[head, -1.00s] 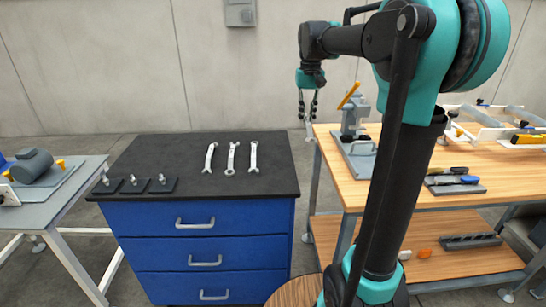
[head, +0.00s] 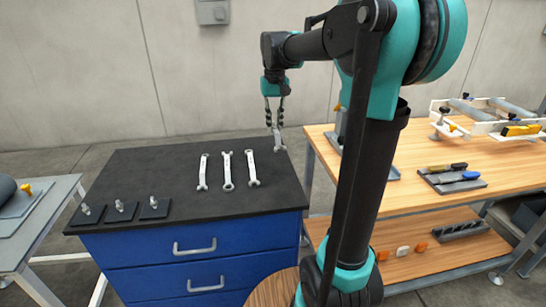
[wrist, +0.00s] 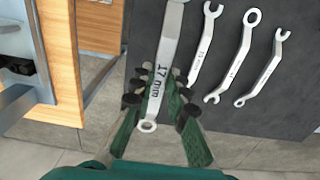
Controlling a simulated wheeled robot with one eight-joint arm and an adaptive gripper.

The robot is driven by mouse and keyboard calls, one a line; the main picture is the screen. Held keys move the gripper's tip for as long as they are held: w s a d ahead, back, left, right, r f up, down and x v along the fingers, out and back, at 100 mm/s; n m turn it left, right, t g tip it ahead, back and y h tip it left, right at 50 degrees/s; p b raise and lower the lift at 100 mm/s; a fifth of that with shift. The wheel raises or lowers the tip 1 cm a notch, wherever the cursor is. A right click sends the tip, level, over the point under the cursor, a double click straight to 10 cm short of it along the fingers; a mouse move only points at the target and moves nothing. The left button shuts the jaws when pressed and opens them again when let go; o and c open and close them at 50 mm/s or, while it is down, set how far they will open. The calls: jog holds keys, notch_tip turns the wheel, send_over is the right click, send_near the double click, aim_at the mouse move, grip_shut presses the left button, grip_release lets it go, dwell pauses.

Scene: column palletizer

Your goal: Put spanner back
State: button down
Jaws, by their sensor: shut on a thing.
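My gripper (head: 275,120) is shut on a silver spanner marked 17 mm (wrist: 160,85). The spanner hangs below the fingers near the back right edge of the black cabinet top (head: 130,165); part of it shows in the head view (head: 279,140). In the wrist view my gripper (wrist: 157,100) has a finger on each side of the spanner's shank, with its ring end towards me. Three other spanners lie side by side on the top: left (head: 203,172), middle (head: 227,170) and right (head: 251,167). I cannot tell whether the held spanner touches the top.
Several small black plates with metal fittings (head: 120,210) lie at the top's front left. A wooden bench (head: 410,170) with tools stands at the right, across a gap. A grey table (head: 40,215) stands at the left.

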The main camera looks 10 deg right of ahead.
notch_tip(320, 180, down, 13)
jog(key=shift+r, duration=0.2)
jog(key=shift+f, duration=0.1)
jog(key=c, duration=1.5)
grip_release()
notch_tip(320, 180, up, 12)
jog(key=shift+r, duration=0.1)
jog(key=shift+s, duration=0.15)
